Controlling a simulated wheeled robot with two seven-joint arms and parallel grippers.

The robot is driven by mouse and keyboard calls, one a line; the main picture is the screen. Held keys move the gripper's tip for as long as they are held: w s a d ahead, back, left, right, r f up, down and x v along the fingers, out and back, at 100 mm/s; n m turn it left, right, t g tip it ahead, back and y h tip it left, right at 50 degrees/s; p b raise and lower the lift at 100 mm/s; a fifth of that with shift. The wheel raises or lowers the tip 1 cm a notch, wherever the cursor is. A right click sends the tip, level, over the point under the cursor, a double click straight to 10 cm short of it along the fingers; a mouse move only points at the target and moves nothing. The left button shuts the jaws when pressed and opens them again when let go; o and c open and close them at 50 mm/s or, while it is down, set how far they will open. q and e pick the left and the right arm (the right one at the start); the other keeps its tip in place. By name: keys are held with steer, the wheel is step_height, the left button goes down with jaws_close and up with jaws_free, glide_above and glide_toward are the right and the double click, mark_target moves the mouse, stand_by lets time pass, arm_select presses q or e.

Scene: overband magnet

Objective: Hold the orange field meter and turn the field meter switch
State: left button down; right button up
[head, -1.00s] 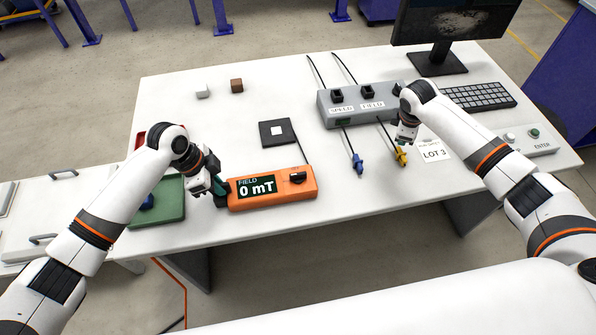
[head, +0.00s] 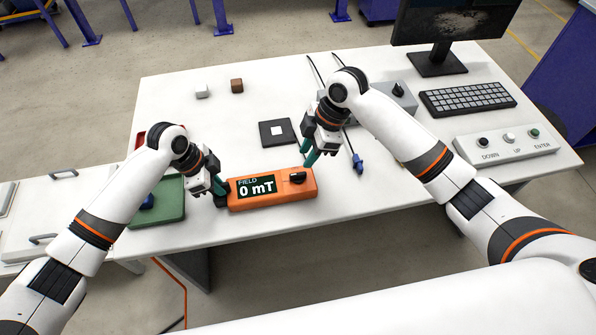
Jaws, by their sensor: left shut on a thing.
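The orange field meter (head: 273,203) lies on the white table with its display reading "0 mT". Its black switch (head: 298,177) is a knob near the right end of the top face. My left gripper (head: 222,190) is shut on the left end of the meter.
A grey box (head: 395,100) is partly hidden by my right arm; a blue-tipped lead (head: 358,165) lies nearby. A green tray (head: 172,205) sits at left, and a button panel (head: 500,142) at right.

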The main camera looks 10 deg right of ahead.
mark_target(297, 174)
steer(key=shift+x, duration=3.9)
steer(key=shift+c, duration=0.3)
jaws_close()
steer(key=shift+m+t, duration=0.5)
steer(key=shift+m, duration=0.9)
